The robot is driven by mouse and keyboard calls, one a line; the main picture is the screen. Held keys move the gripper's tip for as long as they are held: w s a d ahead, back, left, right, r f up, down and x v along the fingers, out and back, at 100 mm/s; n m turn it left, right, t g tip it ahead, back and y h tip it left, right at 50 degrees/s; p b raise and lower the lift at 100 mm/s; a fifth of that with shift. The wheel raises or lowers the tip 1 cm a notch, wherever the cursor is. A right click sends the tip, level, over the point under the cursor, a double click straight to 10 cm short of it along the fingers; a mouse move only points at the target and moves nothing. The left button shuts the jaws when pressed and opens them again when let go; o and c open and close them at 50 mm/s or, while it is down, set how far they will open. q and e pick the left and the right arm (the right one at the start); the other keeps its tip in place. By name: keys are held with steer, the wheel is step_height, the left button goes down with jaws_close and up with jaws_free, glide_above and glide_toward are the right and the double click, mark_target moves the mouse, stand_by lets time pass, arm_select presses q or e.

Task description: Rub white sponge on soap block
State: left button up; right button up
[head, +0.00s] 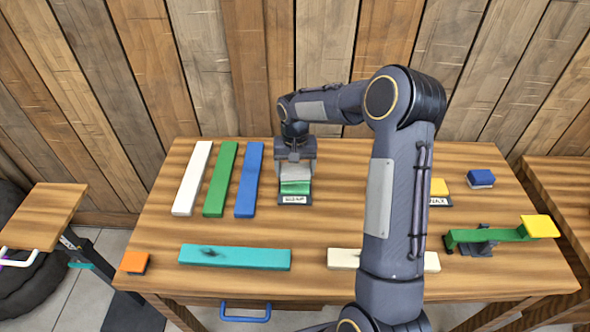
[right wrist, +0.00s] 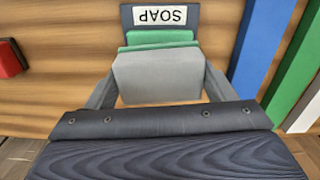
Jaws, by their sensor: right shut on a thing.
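The green soap block (head: 295,188) sits on a dark tray with a white SOAP label (head: 293,199), at the back middle of the table. My right gripper (head: 295,168) is shut on the light grey-white sponge (head: 294,171). The sponge is right at the soap block; in the right wrist view the sponge (right wrist: 158,78) covers part of the green soap (right wrist: 160,38). I cannot tell whether they are pressed together. The SOAP label (right wrist: 160,17) shows beyond them. My left gripper is out of view.
White (head: 192,179), green (head: 220,179) and blue (head: 249,179) boards lie left of the soap. A teal board (head: 235,258) and a cream board (head: 342,259) lie in front. A yellow block (head: 439,187), blue block (head: 481,178) and green-yellow piece (head: 495,235) are right; an orange block (head: 134,262) is left.

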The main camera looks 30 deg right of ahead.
mark_target(295, 167)
steer(key=shift+r+p, duration=1.2)
steer(key=shift+r, duration=0.9)
